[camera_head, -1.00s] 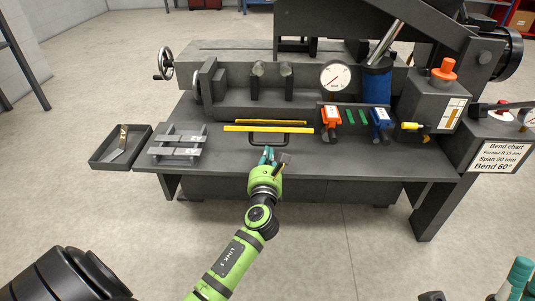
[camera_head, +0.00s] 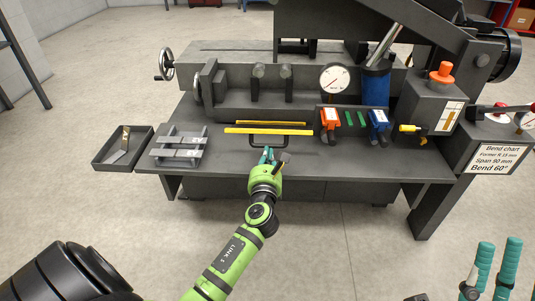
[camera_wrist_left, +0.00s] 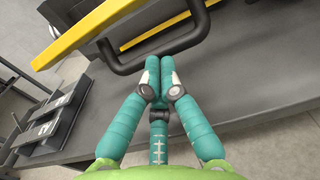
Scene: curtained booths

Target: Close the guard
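The guard shows as a yellow-edged bar (camera_head: 268,130) lying low along the front of the bending machine, with a black U-shaped handle (camera_head: 268,144) on its near side. In the left wrist view, the handle (camera_wrist_left: 165,52) crosses just ahead of my left fingertips, and the yellow edge (camera_wrist_left: 95,33) runs diagonally above it. My left gripper (camera_head: 267,156) is at the handle; in the wrist view its teal fingertips (camera_wrist_left: 160,66) are together. They appear just short of the bar, not around it; contact is unclear. My right gripper (camera_head: 500,243) is at the lower right, fingers apart, empty.
A dark tray (camera_head: 103,160) and a slatted grey rack (camera_head: 180,152) sit at the left. Orange (camera_head: 330,119) and blue (camera_head: 378,121) clamp-like parts stand right of the guard. A gauge (camera_head: 334,78) and bend chart (camera_head: 497,159) are farther right. Floor in front is clear.

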